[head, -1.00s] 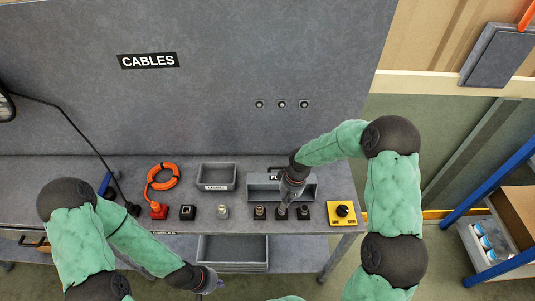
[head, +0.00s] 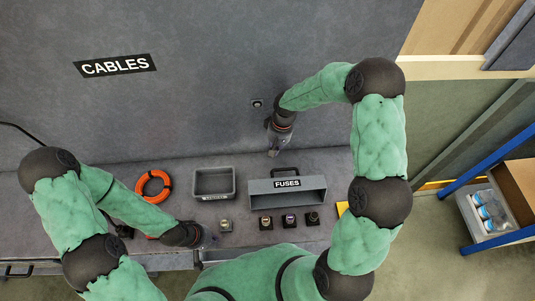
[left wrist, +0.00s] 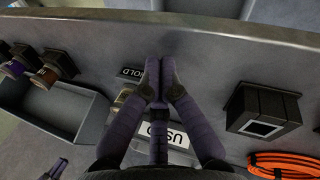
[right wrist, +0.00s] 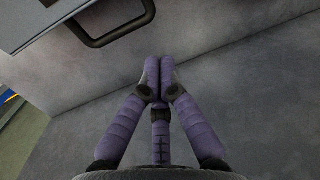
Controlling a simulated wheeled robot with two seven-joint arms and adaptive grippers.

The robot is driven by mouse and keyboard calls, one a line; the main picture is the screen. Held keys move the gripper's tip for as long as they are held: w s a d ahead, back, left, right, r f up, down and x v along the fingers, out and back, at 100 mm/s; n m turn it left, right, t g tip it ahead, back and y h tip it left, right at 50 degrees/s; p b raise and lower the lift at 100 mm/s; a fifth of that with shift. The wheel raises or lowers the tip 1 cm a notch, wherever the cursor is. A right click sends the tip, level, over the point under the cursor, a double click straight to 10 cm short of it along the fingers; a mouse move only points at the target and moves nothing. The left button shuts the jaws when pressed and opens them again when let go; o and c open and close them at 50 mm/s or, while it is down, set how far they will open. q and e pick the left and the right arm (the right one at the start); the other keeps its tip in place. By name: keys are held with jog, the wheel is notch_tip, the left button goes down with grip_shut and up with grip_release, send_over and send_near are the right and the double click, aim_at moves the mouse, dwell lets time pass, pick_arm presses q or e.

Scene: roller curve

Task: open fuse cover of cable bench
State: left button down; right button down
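The grey fuse box (head: 302,195) with a FUSES label stands on the cable bench, its inside showing in the head view. Its cover, with the label (head: 287,184) and black handle (head: 285,171), is at the back edge and looks swung up; its exact angle is hard to tell. The handle (right wrist: 108,32) also shows in the right wrist view. My right gripper (head: 273,151) is behind the box near the back panel, apart from the handle, shut and empty. My left gripper (head: 212,240) is shut and empty over the front of the bench, left of the fuses.
The USED tray (head: 214,183) and orange cable coil (head: 153,186) lie left of the box. Several fuse sockets (head: 289,221) stand in front of it. In the left wrist view a black square socket (left wrist: 262,112) sits near my left fingers. The back panel (head: 200,110) rises behind.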

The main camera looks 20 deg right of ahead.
aim_at(272, 172)
pick_arm(q)
jog(key=shift+w, duration=0.1)
jog(key=shift+r+p, duration=0.45)
pick_arm(e)
jog(key=f, duration=0.3)
jog(key=a+f, duration=0.1)
jog(key=f, duration=0.6)
jog(key=shift+s+a, duration=0.2)
jog(key=shift+a, duration=0.05)
pick_arm(q)
jog(key=shift+f, duration=0.1)
pick_arm(e)
jog(key=shift+s+r, duration=0.15)
jog(key=shift+r, duration=0.35)
pick_arm(q)
jog(key=shift+f+b, duration=0.2)
jog(key=shift+b, duration=0.1)
pick_arm(e)
jog(key=shift+s+a+r, duration=0.2)
jog(key=shift+s+r, duration=0.6)
jog(key=shift+r, duration=0.3)
jog(key=shift+s+a+r, duration=0.2)
jog(key=shift+s+r, duration=0.6)
jog(key=shift+r, duration=0.35)
